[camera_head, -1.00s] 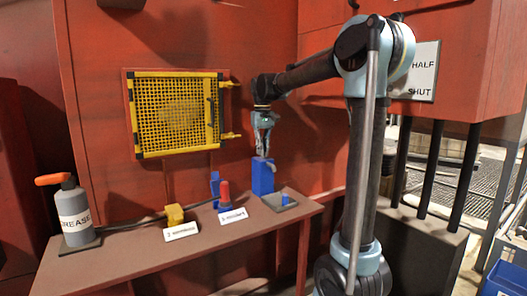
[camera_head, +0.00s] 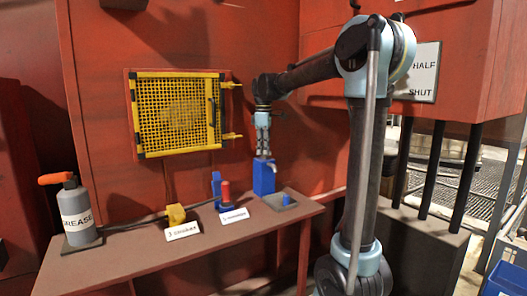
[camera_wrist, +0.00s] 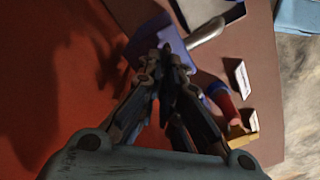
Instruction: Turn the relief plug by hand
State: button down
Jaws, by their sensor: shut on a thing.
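The blue block (camera_head: 264,178) stands on the brown bench near its right back edge, with a pale metal spout (camera_head: 271,172) on its side. My gripper (camera_head: 263,154) points straight down onto the block's top. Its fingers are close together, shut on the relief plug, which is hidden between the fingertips. In the wrist view the fingertips (camera_wrist: 166,62) meet at the purple-looking block (camera_wrist: 158,38), and the spout (camera_wrist: 207,32) sticks out beside them. I cannot tell the plug's shape or how far it is turned.
A small tray (camera_head: 279,202) lies in front of the blue block. A grease bottle (camera_head: 75,212) stands far left. A yellow mesh guard (camera_head: 178,114) hangs on the wall.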

jog(key=n, duration=0.4)
jog(key=shift+d+f, duration=0.15)
jog(key=shift+d, duration=0.15)
jog(key=shift+n, duration=2.2)
jog(key=shift+s, duration=0.1)
jog(key=c, duration=1.8)
grip_release()
jog(key=shift+w+f, duration=0.55)
jog(key=shift+w, duration=0.3)
jog(key=shift+s+a+r, duration=0.1)
jog(key=shift+s+r, duration=0.2)
jog(key=shift+s, duration=0.05)
jog(key=shift+s+r, duration=0.2)
jog(key=shift+s, duration=0.05)
